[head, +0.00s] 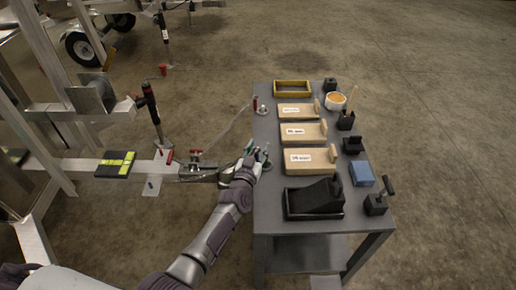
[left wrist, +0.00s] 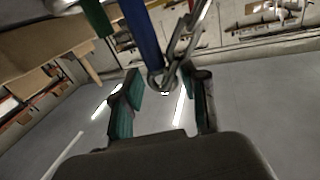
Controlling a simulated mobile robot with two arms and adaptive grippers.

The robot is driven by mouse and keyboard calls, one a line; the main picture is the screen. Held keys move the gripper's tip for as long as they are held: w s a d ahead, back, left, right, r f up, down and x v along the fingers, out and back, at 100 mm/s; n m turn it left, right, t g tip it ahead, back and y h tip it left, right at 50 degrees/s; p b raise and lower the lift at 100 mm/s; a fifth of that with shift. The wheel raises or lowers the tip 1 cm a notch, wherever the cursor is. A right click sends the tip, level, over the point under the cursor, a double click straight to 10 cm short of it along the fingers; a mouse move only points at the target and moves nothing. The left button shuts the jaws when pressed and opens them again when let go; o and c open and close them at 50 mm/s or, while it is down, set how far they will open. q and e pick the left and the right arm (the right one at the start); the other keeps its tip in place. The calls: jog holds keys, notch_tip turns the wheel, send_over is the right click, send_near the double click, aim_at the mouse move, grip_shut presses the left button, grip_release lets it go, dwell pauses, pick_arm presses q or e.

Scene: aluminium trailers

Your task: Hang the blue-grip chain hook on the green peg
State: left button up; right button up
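My left gripper (head: 257,152) is at the left edge of the grey table, beside a green peg (head: 267,156) on a round base. In the left wrist view its two teal fingers (left wrist: 168,82) stand apart. The blue grip (left wrist: 142,38) of the chain hook comes down from the top between them, with visible gaps to both fingers. A metal ring and chain links (left wrist: 188,38) are at its lower end. A green bar (left wrist: 97,16), possibly the peg, is left of the blue grip. Whether the hook hangs on the peg cannot be told. My right gripper is not in view.
A red peg (head: 255,103) stands farther back. The trailer tongue (head: 85,168) is at left. Floor behind the table is clear.

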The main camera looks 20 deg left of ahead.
pick_arm(q)
jog(key=shift+f, duration=0.1)
jog(key=shift+s, duration=0.25)
jog(key=s, duration=1.1)
jog(key=shift+s+a, duration=0.25)
jog(key=shift+s, duration=0.05)
